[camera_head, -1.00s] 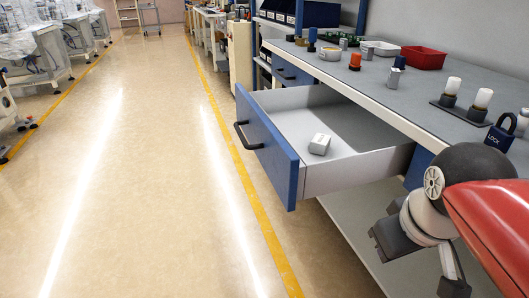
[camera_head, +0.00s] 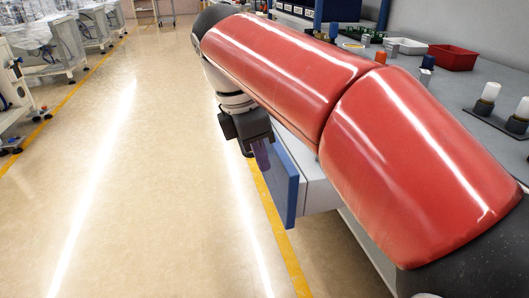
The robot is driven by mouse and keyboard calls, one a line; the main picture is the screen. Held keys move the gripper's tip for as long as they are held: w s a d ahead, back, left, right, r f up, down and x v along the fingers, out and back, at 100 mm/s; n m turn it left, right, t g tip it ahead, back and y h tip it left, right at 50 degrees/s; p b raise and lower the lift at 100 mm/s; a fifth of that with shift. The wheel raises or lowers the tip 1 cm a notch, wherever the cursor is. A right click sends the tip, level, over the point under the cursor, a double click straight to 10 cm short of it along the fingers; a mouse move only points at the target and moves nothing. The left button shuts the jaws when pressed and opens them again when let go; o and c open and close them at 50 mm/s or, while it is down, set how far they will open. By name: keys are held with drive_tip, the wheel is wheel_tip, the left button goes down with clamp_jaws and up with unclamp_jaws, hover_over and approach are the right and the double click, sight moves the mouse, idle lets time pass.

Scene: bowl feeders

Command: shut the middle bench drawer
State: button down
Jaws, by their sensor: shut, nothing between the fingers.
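The middle bench drawer (camera_head: 288,185) is pulled out from the bench, its blue front facing left over the floor. My red arm crosses in front of it and hides most of its inside and its handle. My gripper (camera_head: 262,160) is shut with nothing in it. It hangs on the outer side of the blue front, close to the front's upper part. I cannot tell whether the fingers touch the front or the handle.
The bench top (camera_head: 458,92) runs along the right, with a red bin (camera_head: 453,57), a white tray (camera_head: 405,46) and white-topped pegs (camera_head: 489,95) on it. The aisle floor (camera_head: 150,190) at left is clear, with a yellow line beside the drawer.

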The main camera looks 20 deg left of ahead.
sight(285, 178)
drive_tip(key=d+f, duration=0.1)
drive_tip(key=f, duration=0.1)
drive_tip(key=w+d+f+b, duration=0.1)
drive_tip(key=f, duration=0.1)
drive_tip(key=w+d+f, duration=0.1)
drive_tip(key=d+f, duration=0.1)
drive_tip(key=shift+w+f, duration=0.15)
drive_tip(key=shift+w, duration=0.05)
drive_tip(key=shift+w+d, duration=0.25)
drive_tip(key=shift+d, duration=0.15)
